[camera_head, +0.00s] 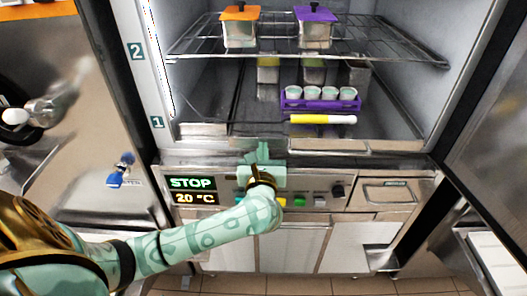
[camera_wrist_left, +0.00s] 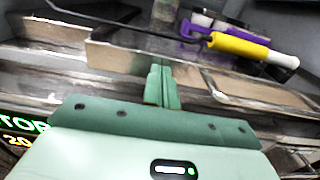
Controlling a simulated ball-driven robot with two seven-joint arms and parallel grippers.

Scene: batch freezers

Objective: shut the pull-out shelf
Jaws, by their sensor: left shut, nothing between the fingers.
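The open freezer compartment holds a wire rack (camera_head: 385,55) and, below it, a lower shelf level with a metal front edge (camera_head: 327,145). That edge also shows in the wrist view (camera_wrist_left: 115,55). Which level is the pull-out shelf is hard to tell. My left gripper (camera_head: 262,155) is shut and empty, in front of the lower front edge and above the control panel. In the wrist view its closed fingers (camera_wrist_left: 160,85) point at the metal edge, close to it; contact cannot be made out. My right gripper is not in view.
Orange-lidded (camera_head: 239,30) and purple-lidded (camera_head: 315,30) boxes stand on the wire rack. The control panel display (camera_head: 193,190) reads STOP, 20 °C. An open door (camera_head: 490,160) stands at right.

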